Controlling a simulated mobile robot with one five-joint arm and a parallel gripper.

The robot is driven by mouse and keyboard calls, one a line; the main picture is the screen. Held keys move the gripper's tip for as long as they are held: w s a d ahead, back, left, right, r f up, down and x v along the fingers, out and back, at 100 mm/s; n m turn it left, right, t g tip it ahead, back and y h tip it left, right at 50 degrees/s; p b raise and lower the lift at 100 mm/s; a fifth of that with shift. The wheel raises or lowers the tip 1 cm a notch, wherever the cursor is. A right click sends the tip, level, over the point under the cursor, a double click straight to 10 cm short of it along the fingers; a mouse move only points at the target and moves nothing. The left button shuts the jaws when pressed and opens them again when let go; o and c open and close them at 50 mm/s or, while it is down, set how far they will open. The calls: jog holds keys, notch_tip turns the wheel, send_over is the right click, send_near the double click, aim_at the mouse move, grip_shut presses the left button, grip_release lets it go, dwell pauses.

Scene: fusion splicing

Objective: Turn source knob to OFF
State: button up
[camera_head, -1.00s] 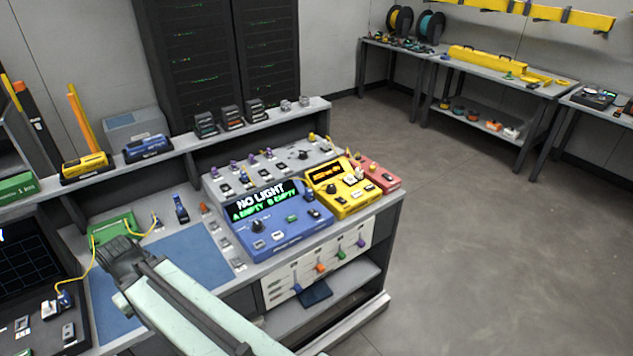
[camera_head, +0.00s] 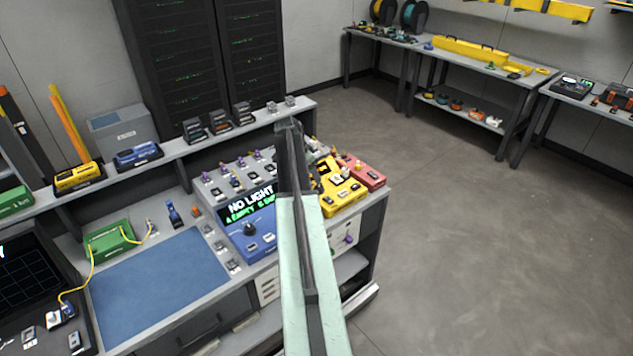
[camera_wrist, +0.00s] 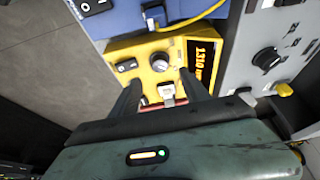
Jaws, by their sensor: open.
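The yellow source box (camera_head: 346,193) stands on the bench between a blue box and a red box, partly behind my arm in the head view. In the wrist view the yellow box (camera_wrist: 120,50) shows an orange "1310" display and a round knob (camera_wrist: 160,63) with a pale cap. My gripper (camera_wrist: 160,80) is open over the yellow box, its two dark fingers spread below the knob in the picture. Nothing is between them in a grip, and I cannot tell whether they touch the box. A white-topped switch (camera_wrist: 166,91) shows between the fingers.
The blue box (camera_head: 240,222) reads "NO LIGHT" and has its own knob (camera_head: 249,229). The red box (camera_head: 362,172) is beside the yellow one. A grey panel (camera_wrist: 240,90) with another black knob (camera_wrist: 267,59) adjoins it. A yellow cable (camera_wrist: 205,15) crosses nearby. The floor at right is clear.

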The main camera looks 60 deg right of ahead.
aim_at(318, 187)
jog(key=b+x, duration=0.7)
jog(key=x, duration=0.1)
jog(key=shift+b, duration=0.3)
jog(key=shift+r, duration=0.1)
grip_shut()
